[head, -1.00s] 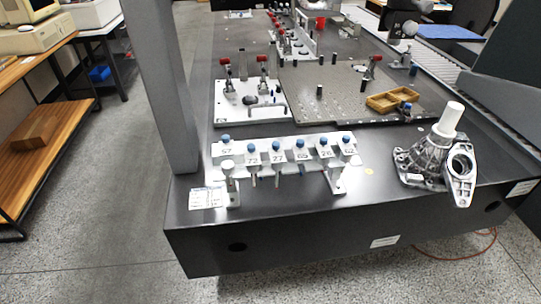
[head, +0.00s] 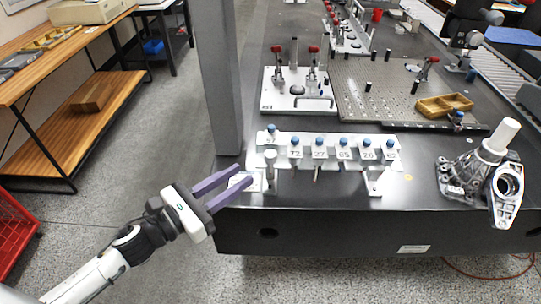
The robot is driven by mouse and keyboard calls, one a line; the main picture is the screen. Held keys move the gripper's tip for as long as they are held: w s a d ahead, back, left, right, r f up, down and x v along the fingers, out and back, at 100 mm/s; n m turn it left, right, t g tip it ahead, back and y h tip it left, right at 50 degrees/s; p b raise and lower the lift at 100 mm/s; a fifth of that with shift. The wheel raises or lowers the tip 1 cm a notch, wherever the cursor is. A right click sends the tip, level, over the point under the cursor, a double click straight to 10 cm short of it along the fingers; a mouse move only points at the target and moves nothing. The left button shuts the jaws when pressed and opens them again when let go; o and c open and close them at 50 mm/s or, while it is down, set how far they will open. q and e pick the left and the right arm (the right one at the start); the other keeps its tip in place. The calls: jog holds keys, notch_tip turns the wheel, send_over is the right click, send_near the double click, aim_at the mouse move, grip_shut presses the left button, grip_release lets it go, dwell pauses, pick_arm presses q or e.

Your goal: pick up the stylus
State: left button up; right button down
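A white stylus rack (head: 331,155) stands on posts near the front edge of the dark table. Several blue-topped styli sit in its numbered slots, such as the one at slot 27 (head: 319,141) and the one at slot 65 (head: 343,142). A thin shaft hangs below slot 27. Which stylus the task means cannot be told. My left gripper (head: 244,175) has two purple fingers with a gap between them and nothing held. It is at the table's front left corner, left of the rack's left post (head: 270,170), apparently apart from it. My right gripper is out of view.
A grey column (head: 218,75) rises behind my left gripper. A metal casting with a white cylinder (head: 480,165) stands right of the rack. Behind the rack are a clamp plate (head: 300,102), a perforated plate (head: 380,90) and a wooden tray (head: 444,106). A wooden shelf (head: 85,115) stands at left.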

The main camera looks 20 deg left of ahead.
aim_at(266, 159)
pick_arm(q)
jog(key=p+x, duration=0.1)
jog(key=x, duration=0.7)
jog(key=shift+w+f, duration=0.2)
jog(key=shift+w, duration=0.05)
jog(key=shift+c, duration=0.5)
jog(key=c, duration=0.6)
